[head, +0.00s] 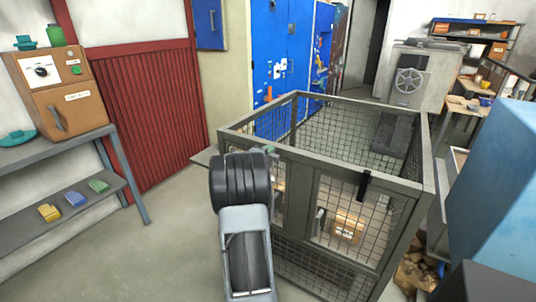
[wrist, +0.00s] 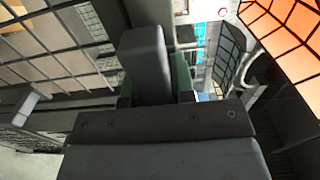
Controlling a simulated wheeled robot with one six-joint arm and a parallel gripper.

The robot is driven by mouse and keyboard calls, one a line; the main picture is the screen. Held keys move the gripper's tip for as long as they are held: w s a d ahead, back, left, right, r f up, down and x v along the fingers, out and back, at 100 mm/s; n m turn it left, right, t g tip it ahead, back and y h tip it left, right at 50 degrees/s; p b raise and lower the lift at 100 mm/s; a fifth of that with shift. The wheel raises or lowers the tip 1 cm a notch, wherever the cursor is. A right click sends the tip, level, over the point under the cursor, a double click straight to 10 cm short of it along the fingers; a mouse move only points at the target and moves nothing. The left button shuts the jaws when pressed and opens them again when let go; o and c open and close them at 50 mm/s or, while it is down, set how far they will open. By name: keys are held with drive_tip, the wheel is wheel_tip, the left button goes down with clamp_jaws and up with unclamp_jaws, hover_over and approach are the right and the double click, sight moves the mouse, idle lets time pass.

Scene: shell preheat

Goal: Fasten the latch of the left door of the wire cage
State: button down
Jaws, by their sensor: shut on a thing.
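The wire cage (head: 330,165) has a grey frame and mesh walls and stands in the middle of the head view. Its left door (head: 297,200) is in the front wall, largely hidden behind my arm; it looks about flush with the frame. My gripper (head: 268,151) is at the top of the front wall, near this door. In the wrist view my gripper (wrist: 156,97) is shut around a dark upright bar (wrist: 145,58), which appears to be the left door's latch. Green shows just behind the bar. How far the latch is turned cannot be told.
The right door has a black latch (head: 364,185) near its top. A cardboard box (head: 348,226) is inside the cage. A grey bench (head: 72,144) with an orange-brown oven (head: 60,88) stands left. A blue block (head: 500,190) is close at the right. Floor left of the cage is clear.

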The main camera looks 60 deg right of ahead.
drive_tip(key=n, duration=0.4)
drive_tip(key=n+p, duration=0.1)
drive_tip(key=n, duration=0.3)
drive_tip(key=shift+n+p, duration=0.4)
drive_tip(key=n+p, duration=0.2)
drive_tip(key=n, duration=0.2)
drive_tip(key=shift+r, duration=0.1)
drive_tip(key=n+p, duration=0.1)
drive_tip(key=n, duration=0.3)
drive_tip(key=shift+n+p, duration=0.3)
drive_tip(key=shift+p, duration=0.1)
drive_tip(key=shift+n, duration=0.3)
drive_tip(key=c, duration=1)
unclamp_jaws()
drive_tip(key=shift+o, duration=0.2)
drive_tip(key=shift+a, duration=0.1)
